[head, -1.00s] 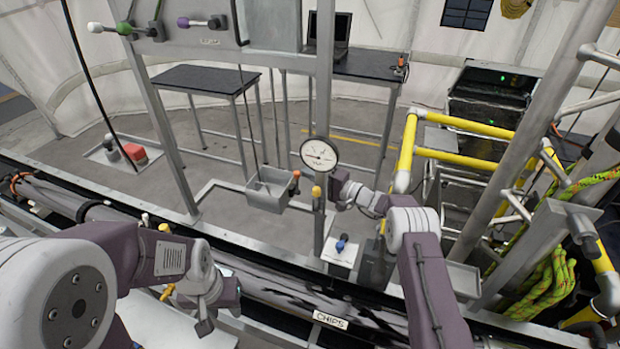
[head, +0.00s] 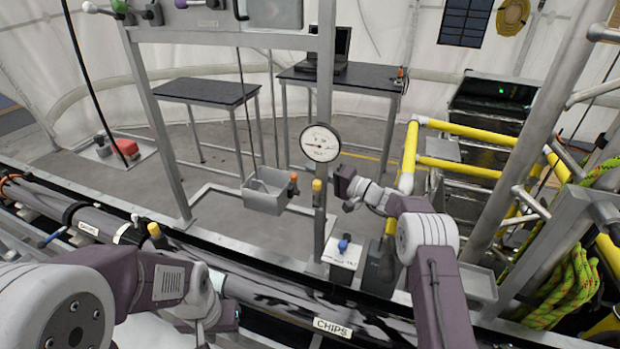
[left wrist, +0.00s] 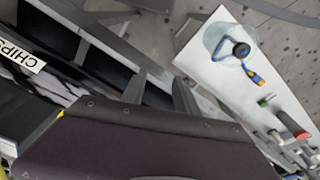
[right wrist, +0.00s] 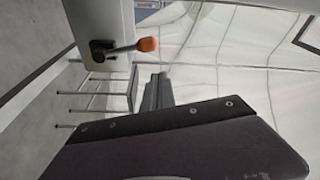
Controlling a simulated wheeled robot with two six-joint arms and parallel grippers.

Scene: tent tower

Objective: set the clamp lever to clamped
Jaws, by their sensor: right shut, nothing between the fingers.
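No label marks which handle is the clamp lever. An orange-tipped lever (head: 293,177) sits on the right side of a small grey box. The right wrist view shows an orange-tipped lever (right wrist: 146,44) sticking out sideways from a grey plate. A yellow-tipped handle (head: 317,186) is on the post under the gauge. My right gripper (head: 338,182) is just right of that post, shut and empty; its fingers (right wrist: 155,93) are apart from the orange tip. My left gripper (head: 200,335) is low at the left; its fingers (left wrist: 160,92) stand apart with nothing between them.
The grey post carries a round gauge (head: 320,143). A blue knob (head: 343,243) sits on a white block below. Yellow rails (head: 455,167) stand right of my right gripper. A rail labelled CHIPS (head: 332,326) crosses in front. The left wrist view shows a white board (left wrist: 225,75).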

